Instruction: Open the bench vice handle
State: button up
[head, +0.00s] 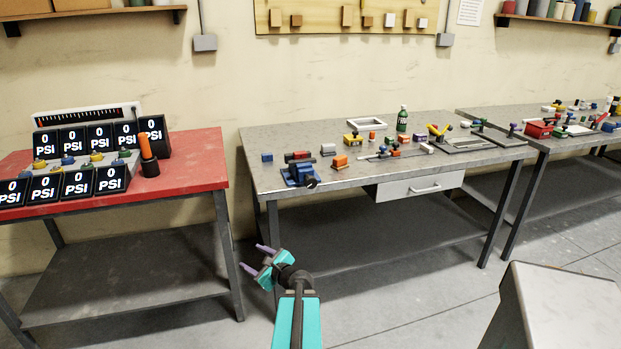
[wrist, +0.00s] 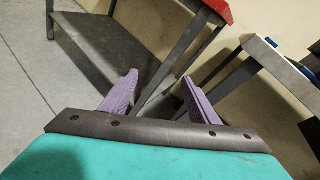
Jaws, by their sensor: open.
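A blue bench vice (head: 299,174) stands on the front left corner of the grey metal workbench, with a dark and red part on top. A dark round end, perhaps the handle (head: 311,183), shows at its front; its exact shape is too small to tell. My gripper (head: 260,257) is open and empty, in front of and below the bench, to the lower left of the vice and well apart from it. In the wrist view my two purple fingers (wrist: 158,92) are spread with nothing between them. A small bit of blue shows at the upper right there.
The grey workbench (head: 350,185) has several small parts, a green bottle (head: 402,118) and a drawer (head: 420,187). A red-topped table (head: 200,165) with PSI displays (head: 72,140) stands left. A grey block-like surface (head: 560,305) stands at lower right. Floor between is clear.

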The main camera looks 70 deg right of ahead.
jog(key=s+d+r+m+g+h+p, duration=0.1)
jog(key=s+d+r+m+h+p, duration=0.1)
jog(key=s+d+r+m+h, duration=0.2)
jog(key=s+d+r+m+g+h+p, duration=0.1)
jog(key=s+d+r+m+h+p, duration=0.2)
jog(key=s+d+r+m, duration=0.3)
jog(key=s+d+r, duration=0.4)
jog(key=s+r, duration=0.4)
jog(key=s, duration=0.1)
jog(key=shift+s+d+h, duration=0.2)
jog(key=shift+d+h, duration=0.15)
jog(key=shift+h, duration=0.05)
jog(key=shift+w, duration=0.15)
